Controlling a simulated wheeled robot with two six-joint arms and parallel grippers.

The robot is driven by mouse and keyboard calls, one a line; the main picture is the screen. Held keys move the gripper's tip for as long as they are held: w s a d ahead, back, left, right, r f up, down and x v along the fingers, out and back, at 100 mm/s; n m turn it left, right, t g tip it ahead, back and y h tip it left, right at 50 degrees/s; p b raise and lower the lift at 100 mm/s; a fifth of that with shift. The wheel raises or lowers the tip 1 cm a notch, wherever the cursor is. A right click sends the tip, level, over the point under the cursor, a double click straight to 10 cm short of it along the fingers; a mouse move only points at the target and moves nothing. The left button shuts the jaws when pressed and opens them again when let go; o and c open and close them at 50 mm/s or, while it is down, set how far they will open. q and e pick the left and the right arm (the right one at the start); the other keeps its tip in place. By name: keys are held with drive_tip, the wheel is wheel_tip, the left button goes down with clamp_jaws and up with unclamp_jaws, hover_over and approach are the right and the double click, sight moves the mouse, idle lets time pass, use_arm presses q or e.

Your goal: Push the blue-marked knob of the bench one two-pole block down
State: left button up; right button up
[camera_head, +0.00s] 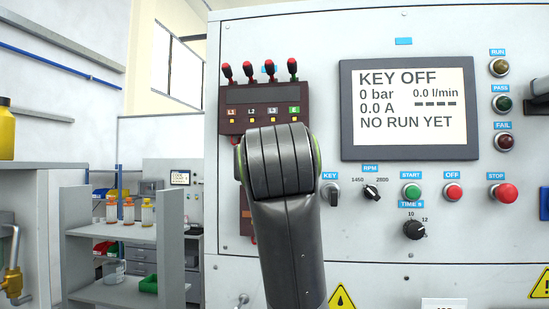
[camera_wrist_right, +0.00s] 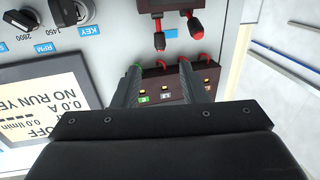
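The two-pole block (camera_wrist_right: 148,6) is dark red and partly cut off at the upper edge of the right wrist view, which is upside down. Two dark, red-ended knobs stick out of it, one (camera_wrist_right: 158,40) left and one (camera_wrist_right: 194,23) right, with a blue label (camera_wrist_right: 170,33) between them. I cannot tell which knob is blue-marked. In the head view my right arm hides most of this block. My right gripper (camera_wrist_right: 159,66) is open and empty, its fingers apart in front of the panel, near the knobs. My left gripper is in neither view.
A wider dark red block (camera_head: 262,96) marked L1, L2, L3, E has several red-tipped levers above my arm. Right of it are the screen (camera_head: 409,107) reading KEY OFF, the KEY switch (camera_head: 332,194) and several buttons. A grey shelf (camera_head: 112,231) with bottles stands left.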

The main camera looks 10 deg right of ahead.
drive_tip(key=w+d+p, duration=0.2)
drive_tip(key=w+p, duration=0.2)
drive_tip(key=w, duration=0.6)
drive_tip(key=shift+w, duration=0.15)
clamp_jaws()
